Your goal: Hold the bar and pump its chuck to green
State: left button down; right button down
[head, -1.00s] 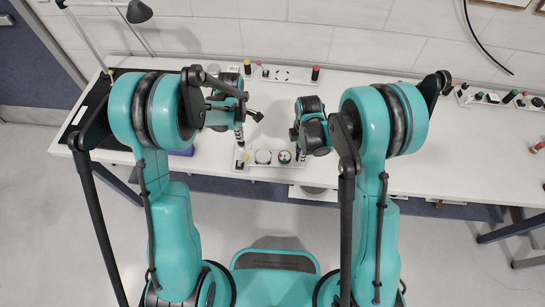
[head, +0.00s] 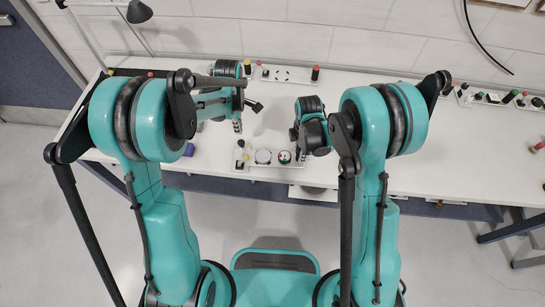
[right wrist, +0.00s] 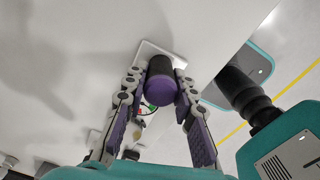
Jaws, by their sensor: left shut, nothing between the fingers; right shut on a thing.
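A white fixture plate (head: 273,164) lies near the table's front edge. On it are a small dark knob with a yellow part (head: 241,155), a pale round dial (head: 263,156) and a round gauge with red and green (head: 284,157). My right gripper (right wrist: 163,82) is shut on a dark upright bar with a purple end (right wrist: 160,90), at the plate's right end. Red and green of the gauge show beside the bar in the right wrist view. My left gripper (head: 238,126) is shut and empty, above and behind the plate's left end. I cannot tell which part is the chuck.
Another white plate (head: 283,75) with a red-topped post stands at the back by the wall. More small fixtures (head: 495,98) stand at the right. A purple block (head: 189,150) lies left of the plate.

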pick_arm(q)
jog(key=shift+r, duration=0.3)
pick_arm(e)
jog(key=c, duration=1.2)
grip_release()
jog(key=shift+o, duration=0.2)
